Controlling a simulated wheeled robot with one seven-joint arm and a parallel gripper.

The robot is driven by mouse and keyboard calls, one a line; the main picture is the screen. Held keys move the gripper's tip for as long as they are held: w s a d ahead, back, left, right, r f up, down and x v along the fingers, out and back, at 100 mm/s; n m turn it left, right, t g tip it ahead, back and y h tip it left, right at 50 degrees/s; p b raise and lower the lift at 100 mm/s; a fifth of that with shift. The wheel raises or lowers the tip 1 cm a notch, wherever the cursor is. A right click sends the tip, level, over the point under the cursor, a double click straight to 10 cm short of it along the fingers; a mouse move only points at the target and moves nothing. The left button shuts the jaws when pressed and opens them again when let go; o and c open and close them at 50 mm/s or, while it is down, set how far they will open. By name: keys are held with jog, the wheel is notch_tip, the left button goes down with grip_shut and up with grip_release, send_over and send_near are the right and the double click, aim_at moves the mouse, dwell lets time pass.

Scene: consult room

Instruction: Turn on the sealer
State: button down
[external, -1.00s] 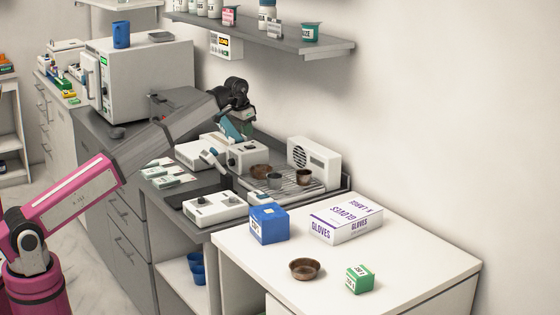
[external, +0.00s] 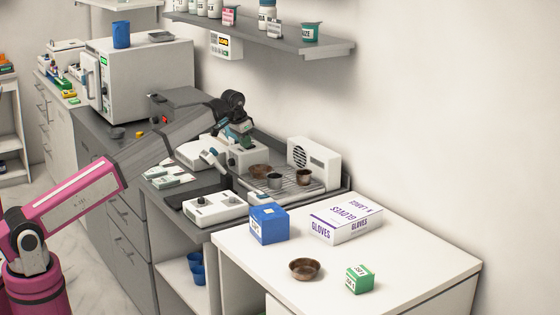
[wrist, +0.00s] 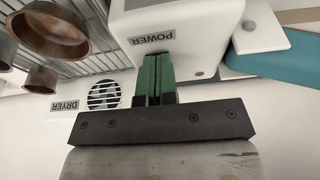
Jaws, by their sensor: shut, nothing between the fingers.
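My gripper (external: 239,138) is shut and empty, pointing down at a white box (external: 249,156) on the grey counter. In the wrist view, the green fingertips (wrist: 155,63) are together by the box's edge, just beside its POWER label (wrist: 152,39). I cannot tell whether they touch it. A white device with a teal-and-white handle (external: 210,157) stands just left of the box; a teal part (wrist: 275,58) shows in the wrist view. No sealer label is readable, and the fingers hide any switch behind them.
A white dryer (external: 314,163) stands right of the box, and brown and grey cups stand on a metal rack (external: 290,184) in front. A dark box with an orange button (external: 178,104) is behind my arm. A shelf (external: 260,35) hangs above.

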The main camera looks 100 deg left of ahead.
jog(key=shift+w+a+r, duration=0.1)
jog(key=shift+w+a+r, duration=0.3)
jog(key=shift+w+a, duration=0.1)
jog(key=shift+w, duration=0.05)
dwell(0.4)
jog(key=shift+r, duration=0.5)
jog(key=s+d+v, duration=0.1)
jog(key=v, duration=1.1)
jog(key=shift+s+d, duration=0.15)
jog(key=shift+s, duration=0.05)
jog(key=shift+w+r, duration=0.1)
